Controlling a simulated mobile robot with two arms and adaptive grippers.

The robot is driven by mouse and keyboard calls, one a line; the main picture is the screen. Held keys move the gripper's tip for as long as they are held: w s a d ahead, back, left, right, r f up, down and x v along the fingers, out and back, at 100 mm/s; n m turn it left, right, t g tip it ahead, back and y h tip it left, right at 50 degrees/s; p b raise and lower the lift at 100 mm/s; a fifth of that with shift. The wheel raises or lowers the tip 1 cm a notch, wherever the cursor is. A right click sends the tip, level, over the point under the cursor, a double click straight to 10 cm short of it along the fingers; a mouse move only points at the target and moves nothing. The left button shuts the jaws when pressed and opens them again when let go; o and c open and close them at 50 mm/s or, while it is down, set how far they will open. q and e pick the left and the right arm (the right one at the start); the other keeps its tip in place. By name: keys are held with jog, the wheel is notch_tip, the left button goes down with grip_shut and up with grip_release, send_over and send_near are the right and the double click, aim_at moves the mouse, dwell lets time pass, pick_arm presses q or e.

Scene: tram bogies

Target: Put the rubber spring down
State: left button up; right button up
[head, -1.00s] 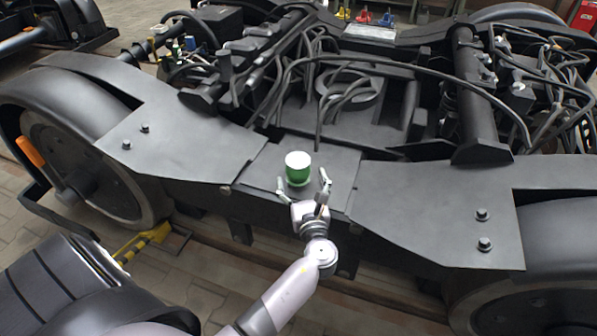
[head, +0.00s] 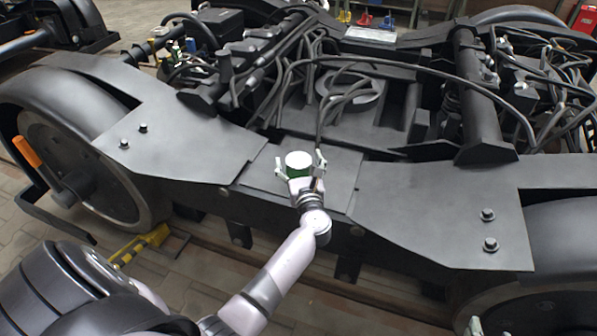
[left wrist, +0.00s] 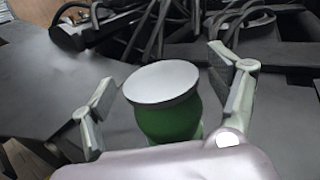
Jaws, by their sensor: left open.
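The rubber spring is a green rounded body with a pale, flat top. In the head view the rubber spring (head: 298,161) stands upright on the flat middle plate (head: 342,177) of the bogie frame. In the left wrist view the rubber spring (left wrist: 165,105) shows between the spread fingers. My left gripper (head: 300,165) is open around it, with one finger on each side; it also shows in the left wrist view (left wrist: 165,95). A gap shows between each finger and the spring. The gripper's palm hides the spring's lower part.
Black cables and hoses (head: 345,80) run behind the plate. Raised side plates of the frame (head: 180,135) lie left and right, the right one with bolts (head: 489,229). A wheel (head: 75,165) stands at the left. Free room shows on the plate right of the spring.

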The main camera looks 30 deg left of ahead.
pick_arm(q)
jog(key=shift+c, duration=0.5)
jog(key=c, duration=1.5)
jog(key=shift+r, duration=0.1)
jog(key=shift+c, duration=0.9)
jog(key=shift+r, duration=0.1)
